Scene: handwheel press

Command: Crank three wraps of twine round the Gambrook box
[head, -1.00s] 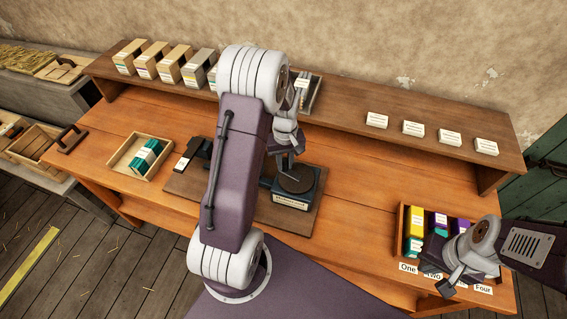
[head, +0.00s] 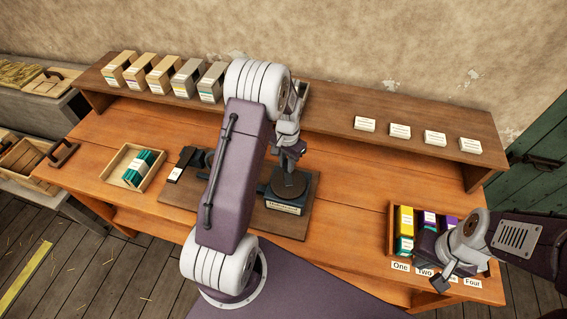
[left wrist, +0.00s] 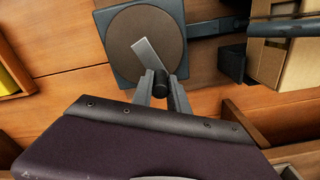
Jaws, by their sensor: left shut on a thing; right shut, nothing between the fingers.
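The press has a round brown handwheel (head: 289,184) on a dark square block, with a label plate in front. It also shows in the left wrist view (left wrist: 137,27), with a pale crank arm (left wrist: 152,57) across it. My left gripper (left wrist: 161,88) is shut on the dark crank handle (left wrist: 166,98) near the wheel's edge. A tan box (left wrist: 292,65) sits beside the wheel under a dark bar; I cannot read its name, and my left arm hides that spot in the head view. My right gripper (head: 440,285) is shut and empty in front of the compartment tray.
Several boxes (head: 158,75) and small label cards (head: 400,131) stand on the back shelf. A tray (head: 130,188) with teal items lies left of the press. A tray (head: 391,222) with yellow, teal and purple items stands at the right, numbered in front.

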